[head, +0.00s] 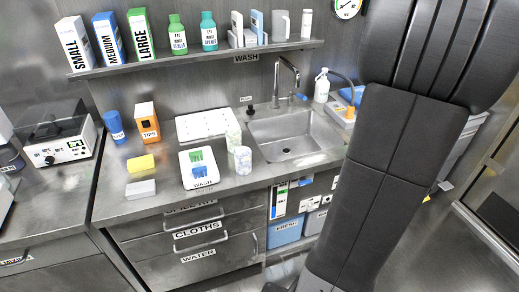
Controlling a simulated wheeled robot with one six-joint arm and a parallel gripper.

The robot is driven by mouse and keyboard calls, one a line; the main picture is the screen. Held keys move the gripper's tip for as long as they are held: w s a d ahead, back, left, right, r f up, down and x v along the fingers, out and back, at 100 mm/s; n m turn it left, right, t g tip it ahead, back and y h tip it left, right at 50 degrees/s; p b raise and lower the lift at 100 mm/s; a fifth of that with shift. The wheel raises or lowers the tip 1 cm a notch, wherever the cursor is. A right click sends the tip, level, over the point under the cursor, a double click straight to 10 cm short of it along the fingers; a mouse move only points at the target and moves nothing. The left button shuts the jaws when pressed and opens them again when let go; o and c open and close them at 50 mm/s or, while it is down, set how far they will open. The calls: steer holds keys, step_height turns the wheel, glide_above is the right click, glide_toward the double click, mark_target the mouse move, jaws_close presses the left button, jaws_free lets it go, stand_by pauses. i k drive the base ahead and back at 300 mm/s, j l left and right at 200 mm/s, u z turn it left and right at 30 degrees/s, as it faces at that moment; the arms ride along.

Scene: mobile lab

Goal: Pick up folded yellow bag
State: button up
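A small yellow block-shaped thing (140,163) lies on the steel counter, left of the sink. It looks flat and rectangular; I cannot tell whether it is a folded bag or a sponge. Nothing is touching it from above. A second, tiny yellow patch (426,199) shows at the right beside my arm, too small to identify. My dark arm fills the right of the head view, but its gripper is out of the picture.
A grey-white block (140,188) lies just in front of the yellow one. The sink (290,138) is to the right. A shelf (190,60) overhangs the counter's back.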

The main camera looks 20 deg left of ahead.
mark_target(145, 162)
steer(key=j+u, duration=0.1)
steer(key=u, duration=0.35)
steer(key=j+u, duration=0.1)
steer(key=u, duration=0.35)
steer(key=j+u, duration=0.1)
steer(key=u, duration=0.8)
steer(key=i+j+u, duration=0.15)
steer(key=i+j, duration=0.65)
steer(key=i, duration=0.05)
